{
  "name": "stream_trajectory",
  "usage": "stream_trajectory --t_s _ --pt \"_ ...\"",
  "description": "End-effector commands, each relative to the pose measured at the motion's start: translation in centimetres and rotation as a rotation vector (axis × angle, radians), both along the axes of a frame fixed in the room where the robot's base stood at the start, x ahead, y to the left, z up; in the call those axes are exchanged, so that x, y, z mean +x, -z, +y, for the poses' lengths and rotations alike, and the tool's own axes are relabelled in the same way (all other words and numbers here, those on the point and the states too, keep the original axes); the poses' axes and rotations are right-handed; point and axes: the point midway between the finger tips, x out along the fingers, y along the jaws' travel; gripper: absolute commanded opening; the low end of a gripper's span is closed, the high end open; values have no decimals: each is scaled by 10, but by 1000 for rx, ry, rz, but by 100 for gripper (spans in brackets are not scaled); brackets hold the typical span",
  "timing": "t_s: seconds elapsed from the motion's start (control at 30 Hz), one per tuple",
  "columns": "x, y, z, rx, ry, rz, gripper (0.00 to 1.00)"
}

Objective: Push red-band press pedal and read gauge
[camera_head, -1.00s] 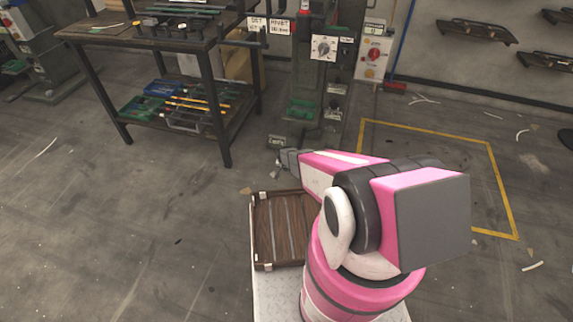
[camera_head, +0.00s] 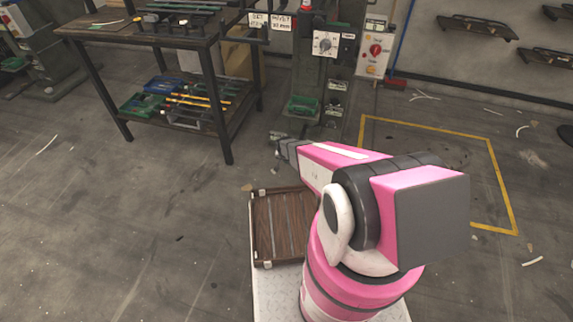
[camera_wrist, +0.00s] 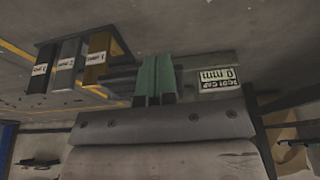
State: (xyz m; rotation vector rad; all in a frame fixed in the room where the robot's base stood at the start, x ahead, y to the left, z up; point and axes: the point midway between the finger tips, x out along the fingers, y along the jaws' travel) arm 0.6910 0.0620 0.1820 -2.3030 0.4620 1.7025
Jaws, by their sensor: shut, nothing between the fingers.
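The press (camera_head: 312,75) stands behind my arm at the top middle of the head view, with a red part (camera_head: 306,4) at the frame's top edge. My gripper (camera_head: 281,149) is low in front of the press foot, and contact cannot be told. In the wrist view its two green fingers (camera_wrist: 155,78) are together and empty, near a white label plate (camera_wrist: 217,80).
A workbench (camera_head: 215,90) with bins on its lower shelf stands left of the press. A control box (camera_head: 374,52) with a red knob is at its right. A wooden crate (camera_head: 253,230) lies beside my arm. The yellow-outlined floor area (camera_head: 502,190) is mostly clear.

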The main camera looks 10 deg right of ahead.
Motion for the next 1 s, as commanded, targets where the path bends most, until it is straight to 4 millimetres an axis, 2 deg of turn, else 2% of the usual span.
stream_trajectory --t_s 0.03,0.1,0.3,0.47,0.9,1.0 --pt "-9 -14 2 0 0 -1 0" --pt "-16 -28 4 0 0 -2 0" --pt "-29 -56 11 -1 -1 -3 0" --pt "-31 -62 12 -1 -1 -3 0" --pt "-30 -62 12 -1 -1 -4 0" --pt "-33 -71 10 -3 -5 1 0"
